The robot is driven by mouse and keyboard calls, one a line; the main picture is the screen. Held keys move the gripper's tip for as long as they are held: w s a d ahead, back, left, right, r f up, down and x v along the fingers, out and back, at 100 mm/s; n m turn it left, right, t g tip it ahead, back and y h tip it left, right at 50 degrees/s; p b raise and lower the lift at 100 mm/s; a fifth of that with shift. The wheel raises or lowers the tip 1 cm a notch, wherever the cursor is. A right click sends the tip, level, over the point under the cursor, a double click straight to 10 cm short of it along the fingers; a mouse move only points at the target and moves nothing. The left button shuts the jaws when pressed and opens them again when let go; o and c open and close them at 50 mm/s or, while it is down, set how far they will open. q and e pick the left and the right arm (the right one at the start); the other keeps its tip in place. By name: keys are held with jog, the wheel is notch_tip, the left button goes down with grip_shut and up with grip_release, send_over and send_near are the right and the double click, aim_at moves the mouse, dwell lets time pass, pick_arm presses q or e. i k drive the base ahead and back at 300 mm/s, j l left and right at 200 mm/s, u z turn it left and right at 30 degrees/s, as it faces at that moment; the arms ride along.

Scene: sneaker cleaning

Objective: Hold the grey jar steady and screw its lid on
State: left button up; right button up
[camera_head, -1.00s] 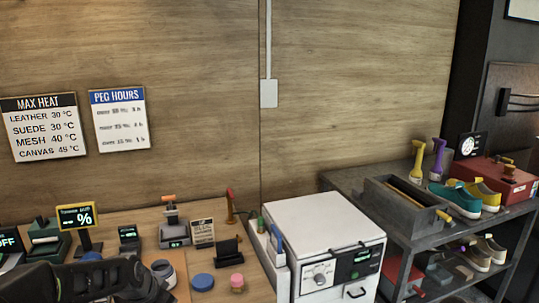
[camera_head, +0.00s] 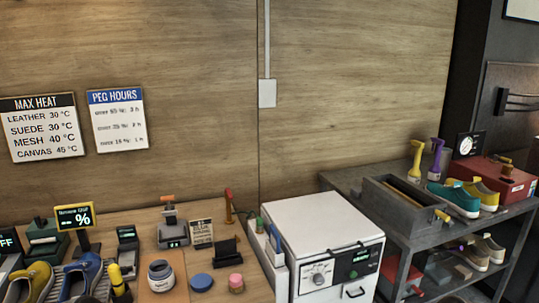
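The grey jar (camera_head: 161,276) stands upright on a light brown board near the bottom of the head view, with its dark mouth showing and no lid on it. A blue round disc (camera_head: 201,282), which looks like a lid, lies flat just right of the jar, apart from it. A small jar with a pink top (camera_head: 236,283) stands further right. Neither of my grippers is in view, and nothing is touching the grey jar.
Blue and yellow shoes (camera_head: 82,275) and a yellow-and-black bottle (camera_head: 118,281) stand left of the jar. Small devices and a sign (camera_head: 202,233) line the back. A white oven-like box (camera_head: 325,235) stands right, beside a grey shelf (camera_head: 420,240) with shoes.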

aim_at(161, 278)
jog(key=i+j+u, duration=0.65)
jog(key=i, duration=0.2)
jog(key=l, duration=0.1)
